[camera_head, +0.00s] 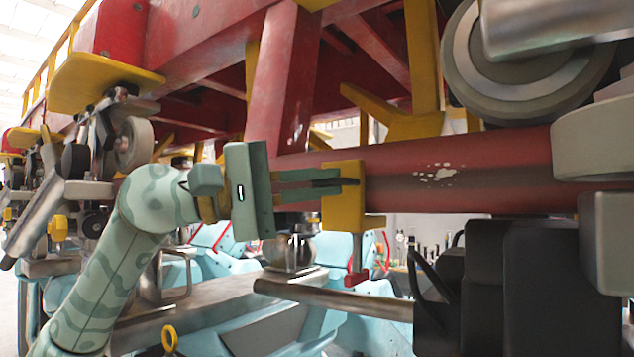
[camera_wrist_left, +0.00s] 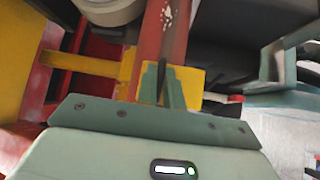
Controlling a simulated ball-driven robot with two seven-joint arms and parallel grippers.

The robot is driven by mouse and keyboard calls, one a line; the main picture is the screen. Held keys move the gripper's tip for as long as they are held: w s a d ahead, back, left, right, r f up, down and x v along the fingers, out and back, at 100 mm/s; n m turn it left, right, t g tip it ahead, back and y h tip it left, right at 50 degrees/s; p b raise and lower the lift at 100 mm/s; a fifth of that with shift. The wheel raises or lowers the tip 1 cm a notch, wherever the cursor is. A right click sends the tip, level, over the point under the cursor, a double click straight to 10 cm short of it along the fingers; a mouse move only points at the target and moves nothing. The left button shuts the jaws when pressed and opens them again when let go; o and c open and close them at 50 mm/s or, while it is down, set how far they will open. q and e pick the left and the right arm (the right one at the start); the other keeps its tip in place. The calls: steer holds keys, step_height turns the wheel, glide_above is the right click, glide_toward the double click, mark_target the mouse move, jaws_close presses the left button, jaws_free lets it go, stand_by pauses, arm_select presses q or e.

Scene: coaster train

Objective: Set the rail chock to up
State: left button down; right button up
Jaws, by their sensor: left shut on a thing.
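The rail chock appears to be the yellow block (camera_head: 345,212) against the dark red rail tube (camera_head: 470,168), with a short red piece hanging below it. My left gripper (camera_head: 345,183) reaches in from the left, its green fingers level and shut on the yellow block. In the left wrist view, the fingers (camera_wrist_left: 163,84) lie over the yellow block (camera_wrist_left: 192,80), which sits across the red tube (camera_wrist_left: 170,40). The fingers hide part of the block. My right gripper is not in view.
Red beams and yellow brackets (camera_head: 424,70) hang close above. A large grey wheel (camera_head: 505,60) is at the upper right. A metal bar (camera_head: 335,300) and light blue seats (camera_head: 270,335) lie below. Black parts (camera_head: 510,290) crowd the lower right.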

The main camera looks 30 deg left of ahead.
arm_select(q)
steer(key=shift+d+f, duration=0.1)
steer(key=shift+f, duration=0.1)
steer(key=c, duration=1.5)
jaws_free()
steer(key=shift+d+r, duration=0.15)
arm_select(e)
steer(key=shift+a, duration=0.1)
